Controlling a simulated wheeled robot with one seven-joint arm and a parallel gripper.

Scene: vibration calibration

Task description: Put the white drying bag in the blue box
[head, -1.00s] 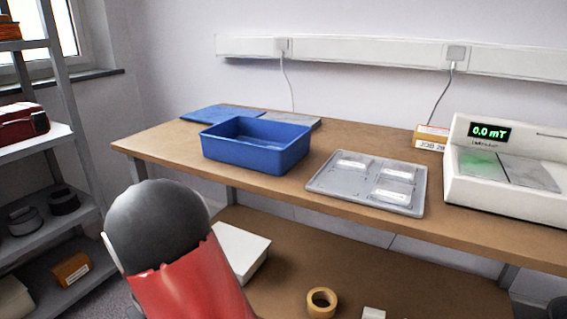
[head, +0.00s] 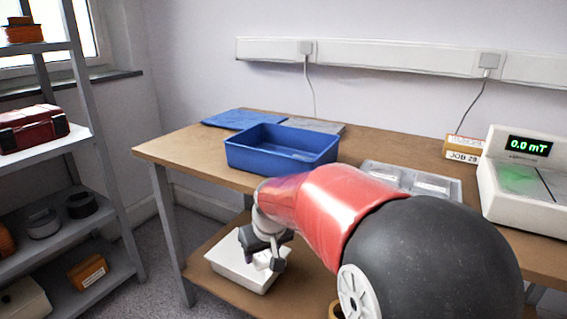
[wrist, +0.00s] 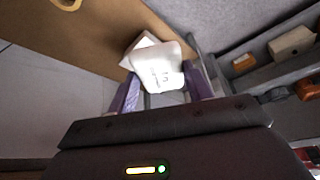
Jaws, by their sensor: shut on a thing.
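The white drying bag (wrist: 158,68) is a small pale pouch with faint print, held between the purple fingers of my gripper (wrist: 163,84) in the wrist view. In the head view my gripper (head: 266,255) hangs below the table's front edge, in front of the lower shelf, with a bit of the white bag (head: 262,261) showing at its fingers. The blue box (head: 234,158) is an open-topped tray on the table, above and behind my gripper. Its inner floor is mostly hidden.
A white box (head: 226,272) lies on the lower shelf behind my gripper. A grey tray (head: 450,184) with white packets, partly hidden by my arm, and a meter (head: 500,190) stand right on the table (head: 180,150). A grey rack (head: 90,140) stands left.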

